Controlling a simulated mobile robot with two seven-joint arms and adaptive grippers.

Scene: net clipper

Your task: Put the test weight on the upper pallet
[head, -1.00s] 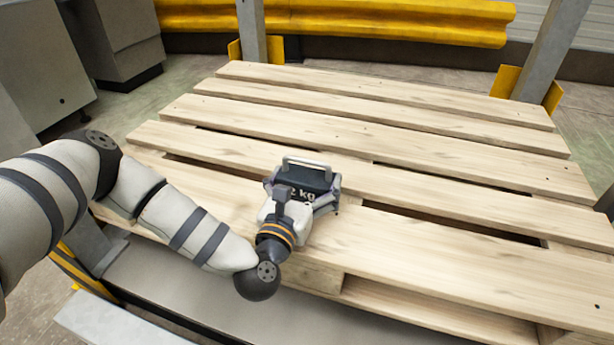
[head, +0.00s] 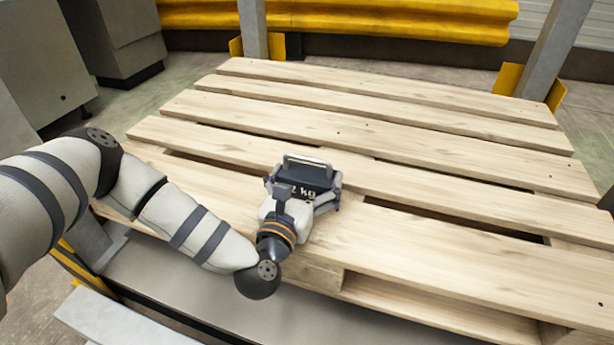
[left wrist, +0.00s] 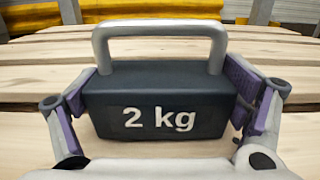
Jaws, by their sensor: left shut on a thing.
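The test weight (head: 310,175) is a dark block marked "2 kg" with a light metal handle on top. It is at the front middle of the upper pallet (head: 420,235), a slatted pale wooden deck. My left gripper (head: 303,195) is shut on the weight from its two sides. In the left wrist view the weight (left wrist: 158,105) is upright between the two finger pads (left wrist: 160,108). The weight is over the front boards; whether its underside touches them is hidden. My right gripper is not in view.
A yellow guard rail (head: 350,18) and grey posts (head: 252,30) stand behind the pallet. Grey cabinets (head: 115,40) stand at the back left. The pallet boards (head: 400,120) behind and right of the weight are bare, with gaps between them.

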